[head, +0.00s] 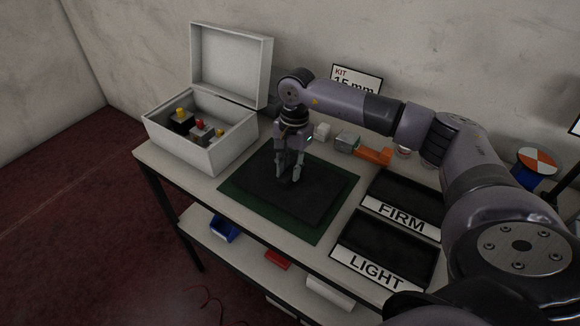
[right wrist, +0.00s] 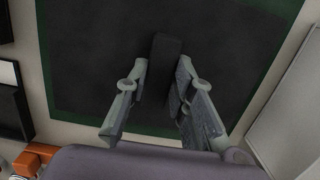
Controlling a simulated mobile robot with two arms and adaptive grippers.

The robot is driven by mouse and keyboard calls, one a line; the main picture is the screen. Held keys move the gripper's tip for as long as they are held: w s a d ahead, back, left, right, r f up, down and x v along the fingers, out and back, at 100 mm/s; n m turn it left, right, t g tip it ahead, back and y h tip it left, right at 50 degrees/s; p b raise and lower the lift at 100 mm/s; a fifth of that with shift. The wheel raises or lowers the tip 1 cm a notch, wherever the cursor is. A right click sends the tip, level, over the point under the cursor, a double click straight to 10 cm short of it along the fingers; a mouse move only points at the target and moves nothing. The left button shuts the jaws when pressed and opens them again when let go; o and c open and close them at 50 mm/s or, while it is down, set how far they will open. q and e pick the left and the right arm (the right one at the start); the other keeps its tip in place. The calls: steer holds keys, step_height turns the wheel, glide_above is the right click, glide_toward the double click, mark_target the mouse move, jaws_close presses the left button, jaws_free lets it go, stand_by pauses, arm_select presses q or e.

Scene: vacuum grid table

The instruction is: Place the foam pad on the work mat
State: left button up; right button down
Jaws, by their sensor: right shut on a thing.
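The foam pad (head: 262,183) is a flat, dark, near-black rectangle. It lies over the green work mat (head: 232,196), whose border shows around it. I cannot tell whether a small gap remains beneath the pad. My right gripper (head: 290,181) points down at the pad's middle, shut on a raised dark rib (right wrist: 166,66) that seems to be part of the pad. In the right wrist view the pad (right wrist: 90,60) spreads to both sides of the fingers, with the mat's green edge (right wrist: 285,12) beyond it. My left gripper is out of view.
An open white case (head: 212,153) with several knobbed parts stands at the left. Black trays labelled FIRM (head: 401,218) and LIGHT (head: 376,272) lie at the right. An orange piece (head: 373,156) and a grey block (head: 347,140) sit behind the mat.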

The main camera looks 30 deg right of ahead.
steer(key=shift+f, duration=0.2)
steer(key=c, duration=1.4)
jaws_free()
steer(key=shift+r, duration=0.1)
steer(key=shift+o, duration=0.2)
steer(key=shift+r, duration=0.25)
steer(key=shift+d+r, duration=0.1)
steer(key=shift+r, duration=0.2)
step_height(320, 180, up, 11)
steer(key=d+b, duration=0.1)
steer(key=b, duration=0.1)
steer(key=shift+w, duration=0.25)
